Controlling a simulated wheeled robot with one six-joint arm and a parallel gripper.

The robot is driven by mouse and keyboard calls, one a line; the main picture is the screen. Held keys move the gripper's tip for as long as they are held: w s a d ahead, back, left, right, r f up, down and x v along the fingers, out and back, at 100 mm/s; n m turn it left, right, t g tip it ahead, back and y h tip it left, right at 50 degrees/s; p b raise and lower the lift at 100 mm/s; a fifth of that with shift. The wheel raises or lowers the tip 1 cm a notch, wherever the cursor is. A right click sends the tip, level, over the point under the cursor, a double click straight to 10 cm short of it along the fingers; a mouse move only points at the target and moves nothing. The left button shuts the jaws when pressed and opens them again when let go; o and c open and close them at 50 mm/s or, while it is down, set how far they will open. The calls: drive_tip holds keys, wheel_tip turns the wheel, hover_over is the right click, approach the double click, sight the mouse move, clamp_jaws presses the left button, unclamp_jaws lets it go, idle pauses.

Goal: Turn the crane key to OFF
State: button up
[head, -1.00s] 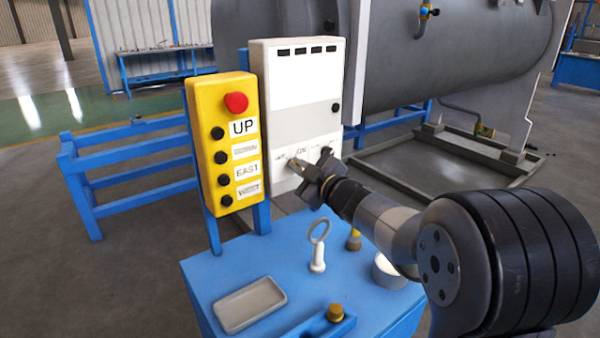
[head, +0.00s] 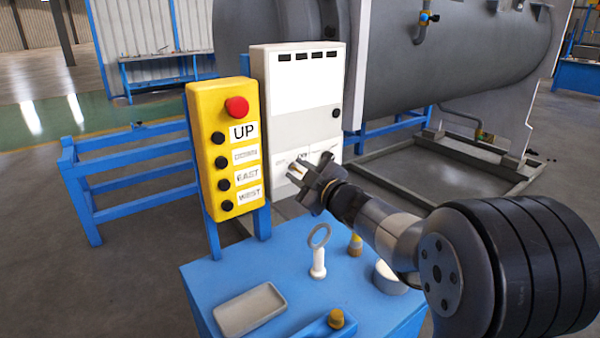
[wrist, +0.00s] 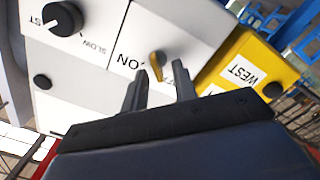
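The crane key (wrist: 157,63) is a small brass-coloured piece on a white panel, next to the label "ON" in the wrist view. My gripper (wrist: 159,70) is open, with one dark finger on each side of the key near the fingertips. I cannot tell whether either finger touches it. In the head view my gripper (head: 296,171) is at the lower front of the grey control cabinet (head: 290,120), and it hides the key there.
A black knob (wrist: 62,18) marked "SLOW" and "FAST" sits beside the key. The yellow button box (head: 207,115) with a red button stands left of the cabinet. A blue stand (head: 215,270) below holds a tray (head: 250,312) and a white ring-topped piece (head: 318,260).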

drive_tip(key=v, duration=1.1)
drive_tip(key=shift+w, duration=0.15)
drive_tip(key=x, duration=1.1)
drive_tip(key=shift+m, duration=0.3)
drive_tip(key=shift+s+f, duration=0.1)
drive_tip(key=shift+s, duration=0.1)
